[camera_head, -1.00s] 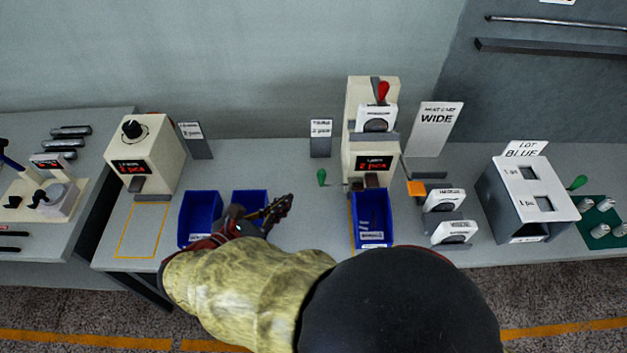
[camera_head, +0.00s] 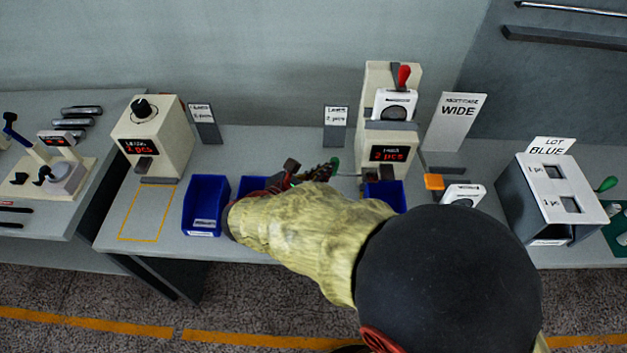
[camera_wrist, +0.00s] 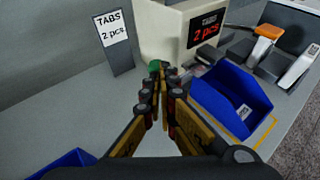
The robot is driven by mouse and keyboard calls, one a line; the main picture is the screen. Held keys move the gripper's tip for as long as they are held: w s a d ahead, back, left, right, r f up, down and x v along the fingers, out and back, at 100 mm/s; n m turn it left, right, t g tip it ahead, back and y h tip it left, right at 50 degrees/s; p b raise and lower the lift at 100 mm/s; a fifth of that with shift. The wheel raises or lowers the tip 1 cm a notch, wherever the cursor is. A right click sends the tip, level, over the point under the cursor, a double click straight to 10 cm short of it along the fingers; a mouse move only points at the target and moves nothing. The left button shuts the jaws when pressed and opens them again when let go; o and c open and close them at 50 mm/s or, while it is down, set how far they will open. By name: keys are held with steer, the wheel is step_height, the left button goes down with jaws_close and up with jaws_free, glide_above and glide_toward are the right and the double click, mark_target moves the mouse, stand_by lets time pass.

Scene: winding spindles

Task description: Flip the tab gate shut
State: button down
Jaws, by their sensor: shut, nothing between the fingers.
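The cream tabs machine (camera_head: 375,163) stands at the back of the table, with a red lit display reading 2 pcs; it also fills the top middle of the wrist view (camera_wrist: 163,28). A green handle (camera_head: 335,163) sits at its left side, and I take it to be the tab gate's handle. In the wrist view the green handle (camera_wrist: 154,66) shows just beyond my fingertips, partly hidden by them. My gripper (camera_head: 326,170) is shut and empty, pointing at the handle. I cannot tell if they touch. The gate itself is not clear.
A blue bin (camera_wrist: 225,100) stands before the machine, right of my fingers. Another blue bin (camera_head: 205,206) stands further left. A TABS sign (camera_wrist: 113,38) stands at the back, left of the machine.

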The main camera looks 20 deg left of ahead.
steer(key=shift+w+d+f, duration=0.2)
steer(key=shift+w, duration=0.35)
steer(key=d+p, duration=0.1)
steer(key=d, duration=0.1)
steer(key=w+d+p, duration=0.1)
steer(key=d, duration=0.2)
